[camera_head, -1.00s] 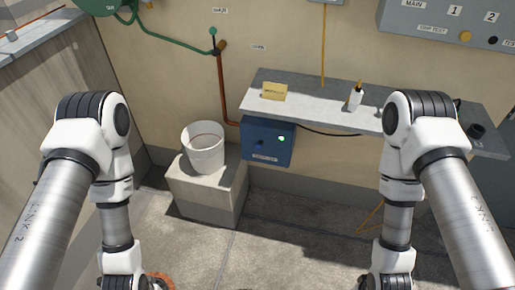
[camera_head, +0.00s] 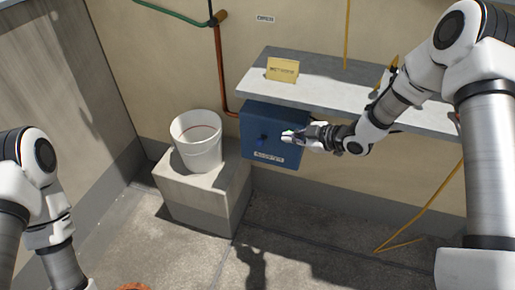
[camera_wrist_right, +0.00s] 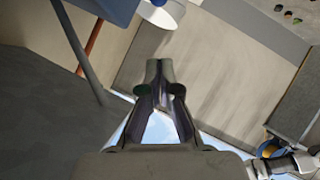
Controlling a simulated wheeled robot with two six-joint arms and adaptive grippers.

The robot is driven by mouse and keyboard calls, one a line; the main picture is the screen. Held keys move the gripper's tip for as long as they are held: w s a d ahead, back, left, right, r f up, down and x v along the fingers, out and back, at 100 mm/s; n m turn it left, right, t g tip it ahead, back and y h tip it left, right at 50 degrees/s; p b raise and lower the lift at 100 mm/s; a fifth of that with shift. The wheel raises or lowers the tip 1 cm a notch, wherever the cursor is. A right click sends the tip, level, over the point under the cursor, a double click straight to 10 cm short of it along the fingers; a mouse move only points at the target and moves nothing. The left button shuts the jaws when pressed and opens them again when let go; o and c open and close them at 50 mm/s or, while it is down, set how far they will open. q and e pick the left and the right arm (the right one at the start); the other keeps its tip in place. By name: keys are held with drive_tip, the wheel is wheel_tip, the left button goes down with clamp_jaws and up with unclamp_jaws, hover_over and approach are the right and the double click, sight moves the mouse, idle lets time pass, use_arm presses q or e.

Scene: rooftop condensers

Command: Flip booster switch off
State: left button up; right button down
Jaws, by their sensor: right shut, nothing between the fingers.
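The booster box (camera_head: 262,118) is a blue box on the wall under the shelf, with a white label (camera_head: 269,157) low on its front. A small dark blue switch knob (camera_head: 262,140) shows on its front, left of my gripper. My right gripper (camera_head: 288,134) is shut and empty, its tips at the right part of the box front, near the lit green lamp. I cannot tell whether they touch the box. In the right wrist view the shut fingers (camera_wrist_right: 158,72) point ahead and a blue corner of the box (camera_wrist_right: 108,8) shows at the top. My left gripper is out of view.
A grey shelf (camera_head: 320,88) juts out just above the box, with a yellow card (camera_head: 283,70) on it. A white bucket (camera_head: 199,150) stands on a concrete block (camera_head: 190,196) to the left. A copper pipe (camera_head: 221,70) runs down the wall.

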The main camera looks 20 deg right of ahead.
approach(262, 140)
drive_tip(key=s+a+r+x, duration=0.1)
drive_tip(key=x, duration=0.6)
drive_tip(key=shift+w+a+f, duration=0.25)
drive_tip(key=shift+w, duration=0.1)
drive_tip(key=shift+f+b, duration=0.1)
drive_tip(key=shift+b, duration=0.25)
drive_tip(key=shift+s+f+b, duration=0.15)
drive_tip(key=shift+b, duration=0.15)
